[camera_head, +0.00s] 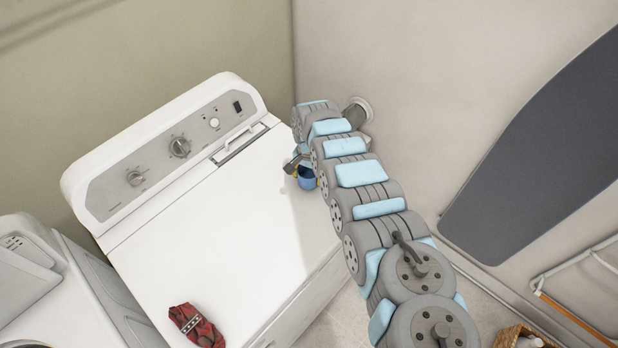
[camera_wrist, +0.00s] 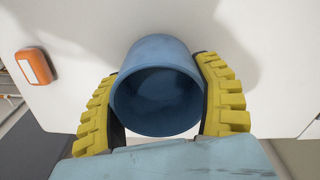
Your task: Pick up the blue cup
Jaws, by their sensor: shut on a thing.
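The blue cup (camera_wrist: 158,88) is between the two yellow ridged fingers of my gripper (camera_wrist: 160,112) in the wrist view, one finger against each side. Its open mouth faces the wrist camera and its inside looks empty. In the head view the blue cup (camera_head: 306,180) shows at the right part of the white washer top, beside my arm. My gripper is shut on it, mostly hidden by my arm there. I cannot tell whether the cup's base touches the washer top.
The white washer (camera_head: 220,230) has a control panel at its back. A red patterned cloth (camera_head: 197,325) lies near its front edge. An orange item (camera_wrist: 34,66) shows at left in the wrist view. An ironing board (camera_head: 550,150) is at right. The washer top's middle is clear.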

